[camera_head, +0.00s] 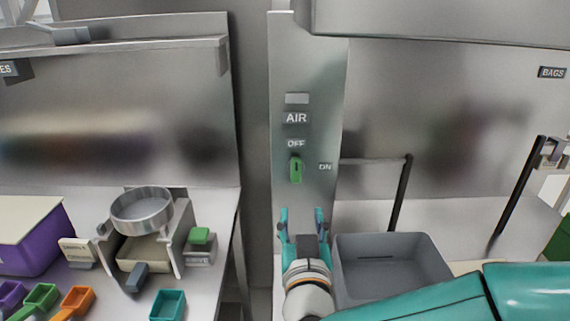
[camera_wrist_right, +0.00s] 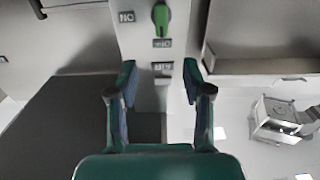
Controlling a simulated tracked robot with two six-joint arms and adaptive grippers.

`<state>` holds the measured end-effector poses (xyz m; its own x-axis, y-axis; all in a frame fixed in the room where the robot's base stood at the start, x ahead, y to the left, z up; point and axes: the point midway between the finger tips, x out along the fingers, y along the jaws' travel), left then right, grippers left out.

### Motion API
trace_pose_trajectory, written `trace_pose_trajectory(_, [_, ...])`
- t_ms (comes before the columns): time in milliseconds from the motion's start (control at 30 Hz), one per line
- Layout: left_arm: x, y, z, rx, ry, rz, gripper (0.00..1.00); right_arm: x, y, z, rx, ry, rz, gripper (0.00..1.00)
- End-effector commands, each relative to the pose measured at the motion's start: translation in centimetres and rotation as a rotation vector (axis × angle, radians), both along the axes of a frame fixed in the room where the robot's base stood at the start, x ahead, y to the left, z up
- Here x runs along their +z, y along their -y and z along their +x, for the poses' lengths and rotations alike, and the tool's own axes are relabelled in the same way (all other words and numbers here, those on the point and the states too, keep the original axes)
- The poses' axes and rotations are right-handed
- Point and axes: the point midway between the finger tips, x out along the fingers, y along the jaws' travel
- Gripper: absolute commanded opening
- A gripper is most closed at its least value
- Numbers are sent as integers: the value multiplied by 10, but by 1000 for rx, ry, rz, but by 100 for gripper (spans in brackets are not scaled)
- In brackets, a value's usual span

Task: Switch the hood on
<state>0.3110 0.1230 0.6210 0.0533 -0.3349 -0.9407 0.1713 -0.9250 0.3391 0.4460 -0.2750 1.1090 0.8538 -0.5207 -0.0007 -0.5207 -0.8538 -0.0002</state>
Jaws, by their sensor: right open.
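A green switch knob (camera_head: 295,169) sits on the steel panel (camera_head: 310,60) under the AIR and OFF labels, with an ON label to its right. The knob stands upright, pointing toward OFF. The knob also shows in the right wrist view (camera_wrist_right: 161,17), upside down there, beyond the fingertips. My right gripper (camera_head: 302,212) is below the knob in the head view, open and empty, with its teal fingers apart and not touching the knob. In the right wrist view its fingers (camera_wrist_right: 157,75) frame the panel's lower labels. My left gripper is not in view.
A grey bin (camera_head: 390,262) stands right of my right gripper. On the left bench are a round sieve on a stand (camera_head: 142,208), a purple box (camera_head: 30,235) and several small coloured scoops. Black bars (camera_head: 401,190) rise at the right. The panel front around the knob is clear.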

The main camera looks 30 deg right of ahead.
Motion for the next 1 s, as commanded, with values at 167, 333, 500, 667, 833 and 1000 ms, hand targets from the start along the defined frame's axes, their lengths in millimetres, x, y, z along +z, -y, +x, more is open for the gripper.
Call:
trace_pose_trajectory(167, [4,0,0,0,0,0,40,0,7,13,-1,-3,-2,50])
trace_pose_trajectory(333, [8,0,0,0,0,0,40,-1,22,38,-3,-4,-1,50])
trace_pose_trajectory(500, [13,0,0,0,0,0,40,0,42,69,-3,-5,0,50])
trace_pose_trajectory(667, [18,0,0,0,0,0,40,0,61,98,-5,-4,-1,50])
trace_pose_trajectory(833, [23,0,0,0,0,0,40,0,77,123,-3,-4,0,50])
trace_pose_trajectory(1000, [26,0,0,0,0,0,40,-1,85,138,-2,-3,-1,50])
